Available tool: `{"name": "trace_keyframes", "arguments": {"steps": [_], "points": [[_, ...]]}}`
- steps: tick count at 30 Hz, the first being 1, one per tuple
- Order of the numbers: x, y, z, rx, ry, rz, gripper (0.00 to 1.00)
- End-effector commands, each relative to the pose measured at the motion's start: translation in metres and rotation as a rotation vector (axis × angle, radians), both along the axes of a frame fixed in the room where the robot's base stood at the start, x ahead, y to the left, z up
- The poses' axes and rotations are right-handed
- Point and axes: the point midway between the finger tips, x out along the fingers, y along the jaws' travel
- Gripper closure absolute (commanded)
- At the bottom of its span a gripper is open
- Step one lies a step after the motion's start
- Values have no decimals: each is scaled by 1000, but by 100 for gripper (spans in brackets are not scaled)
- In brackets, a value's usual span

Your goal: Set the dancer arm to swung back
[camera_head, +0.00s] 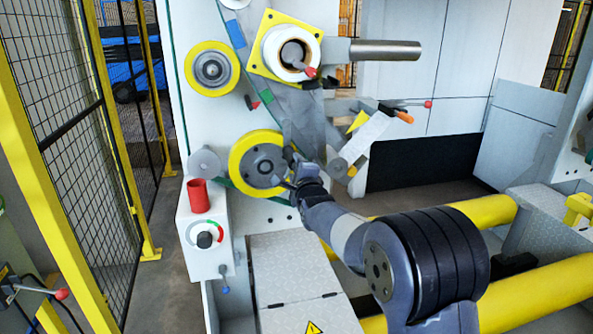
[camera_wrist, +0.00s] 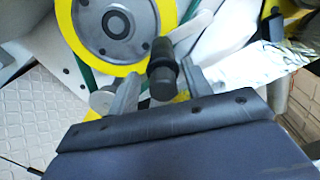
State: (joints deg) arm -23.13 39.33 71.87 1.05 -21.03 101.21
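A black knob-like handle (camera_wrist: 162,72) stands up between the fingers of my gripper (camera_wrist: 158,80) in the wrist view. One finger is on each side, with a gap showing on both sides, so the gripper looks open around the handle. A pale bar (camera_wrist: 190,35) runs behind the handle and may be the dancer arm; its joint to the handle is hidden. A large yellow-rimmed wheel (camera_wrist: 118,22) lies just beyond. In the head view my gripper (camera_head: 290,172) is at the right edge of that wheel (camera_head: 257,160) and hides the handle's base.
A grey roller (camera_head: 204,163) is left of the wheel, and another (camera_head: 337,168) is to its right. A control box (camera_head: 207,235) with a red cylinder (camera_head: 198,196) on top stands at left. A yellow mesh fence (camera_head: 75,130) bounds the left; yellow pipes (camera_head: 540,283) lie at right.

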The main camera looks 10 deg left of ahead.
Motion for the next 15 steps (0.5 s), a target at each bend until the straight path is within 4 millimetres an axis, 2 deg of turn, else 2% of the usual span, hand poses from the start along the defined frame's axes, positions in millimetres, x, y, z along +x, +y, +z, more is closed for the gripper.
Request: {"name": "trace_keyframes", "arguments": {"steps": [7, 15], "points": [[-12, -5, 1, 1, -3, -1, 53], [-53, -22, 0, 1, -2, 1, 53]]}}
